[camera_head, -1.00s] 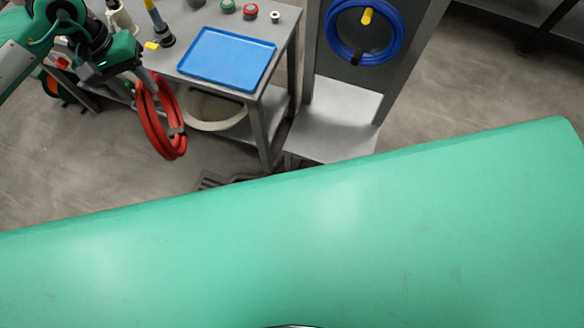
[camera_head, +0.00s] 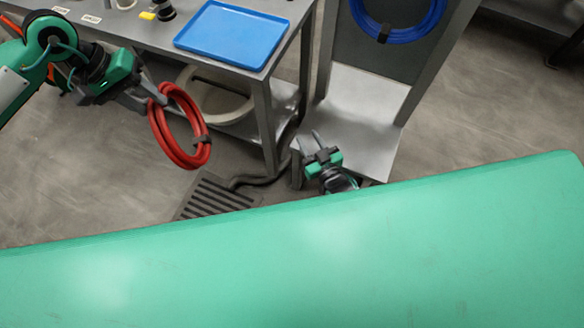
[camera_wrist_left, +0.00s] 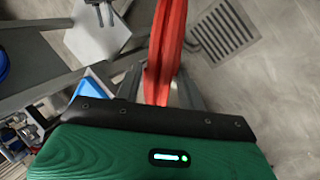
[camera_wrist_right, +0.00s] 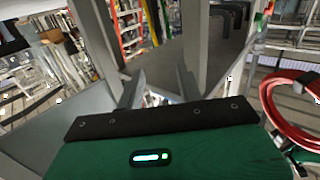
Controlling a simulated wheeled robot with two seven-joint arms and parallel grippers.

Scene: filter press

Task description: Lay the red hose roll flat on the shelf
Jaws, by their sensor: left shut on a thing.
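The red hose roll (camera_head: 158,128) is a coiled ring with a dark tie, hanging in the air left of the workbench's near legs. My left gripper (camera_head: 152,95) is shut on its upper edge. The roll fills the top middle of the left wrist view (camera_wrist_left: 165,50), and part shows at the right of the right wrist view (camera_wrist_right: 268,105). My right gripper (camera_head: 311,139) has its fingers apart, empty, over the near left part of a low grey shelf (camera_head: 350,95). The bench's lower shelf (camera_head: 284,97) carries a pale ring (camera_head: 215,120).
A blue tray (camera_head: 230,35) lies on the workbench top. A blue hose (camera_head: 380,30) hangs on the panel behind the low shelf. A floor grate (camera_head: 215,195) lies before the bench. A green surface (camera_head: 300,250) fills the foreground.

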